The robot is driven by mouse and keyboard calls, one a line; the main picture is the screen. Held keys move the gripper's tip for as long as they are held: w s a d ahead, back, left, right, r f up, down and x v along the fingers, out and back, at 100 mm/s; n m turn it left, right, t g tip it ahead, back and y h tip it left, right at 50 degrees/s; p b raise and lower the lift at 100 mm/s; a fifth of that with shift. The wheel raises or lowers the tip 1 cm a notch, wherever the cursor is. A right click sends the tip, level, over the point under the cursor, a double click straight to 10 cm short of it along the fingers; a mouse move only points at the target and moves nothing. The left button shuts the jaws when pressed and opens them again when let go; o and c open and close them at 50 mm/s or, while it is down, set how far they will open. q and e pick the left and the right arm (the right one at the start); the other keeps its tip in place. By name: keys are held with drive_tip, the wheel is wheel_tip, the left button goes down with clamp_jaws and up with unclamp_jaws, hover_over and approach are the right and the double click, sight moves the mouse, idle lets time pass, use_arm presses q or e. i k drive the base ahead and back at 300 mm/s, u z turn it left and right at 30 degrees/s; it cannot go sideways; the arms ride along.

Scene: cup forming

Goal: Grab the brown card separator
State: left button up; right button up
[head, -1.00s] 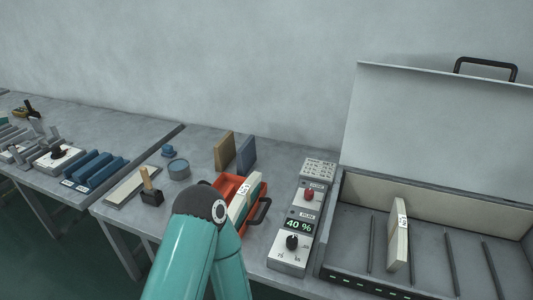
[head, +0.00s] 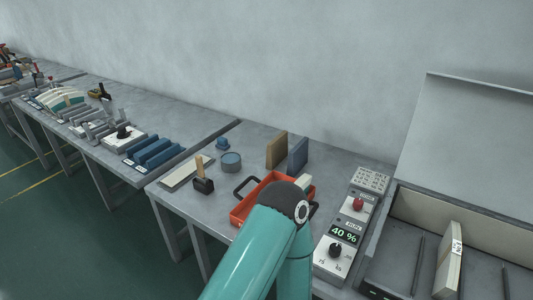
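The brown card separator (head: 276,150) stands upright on the table toward the back. A blue separator (head: 298,155) stands close beside it on the right. A teal arm of mine reaches up from the bottom of the head view, in front of the red-orange tray (head: 243,208), and hides part of it. No gripper fingers show in the head view, and I see nothing held.
A control box (head: 334,251) reading 40 % stands right of the tray. Farther right is an open grey case (head: 392,270) with a white block (head: 449,262).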

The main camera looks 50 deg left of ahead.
sight(278, 150)
drive_tip(key=u, duration=0.05)
drive_tip(key=k, duration=1.35)
drive_tip(key=z, duration=1.35)
drive_tip(key=i, duration=0.1)
drive_tip(key=u, duration=2.95)
drive_tip(key=i, duration=1)
